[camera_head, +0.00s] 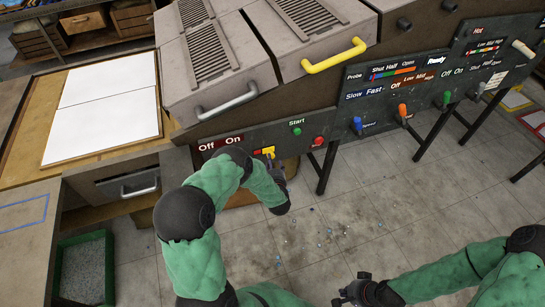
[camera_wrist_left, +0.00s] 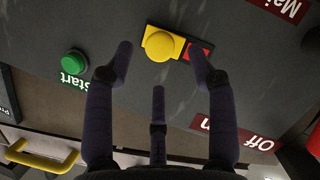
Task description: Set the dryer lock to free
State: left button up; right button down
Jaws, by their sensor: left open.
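A round yellow knob (camera_wrist_left: 159,45) sits on a small plate, yellow with a red part (camera_wrist_left: 200,50) to the right of the knob in the left wrist view. In the head view the same yellow plate (camera_head: 267,151) shows on the dark panel, partly hidden by my left gripper. I cannot read a label for the lock. My left gripper (camera_wrist_left: 160,58) is open and faces the panel, its fingertips on either side of the knob, and nothing is held; it also shows in the head view (camera_head: 279,168). My right gripper (camera_head: 350,292) hangs low over the floor, apart from the panel.
A green Start button (camera_wrist_left: 74,62) is beside the plate. In the head view a red button (camera_head: 318,141) and blue (camera_head: 357,124), orange (camera_head: 403,111) and green (camera_head: 446,98) controls run rightward. A yellow handle (camera_head: 335,57) and grey handle (camera_head: 227,102) stick out above.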

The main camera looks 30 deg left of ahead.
pick_arm(q)
jog(key=shift+b+x, duration=0.75)
jog(key=shift+x, duration=2.3)
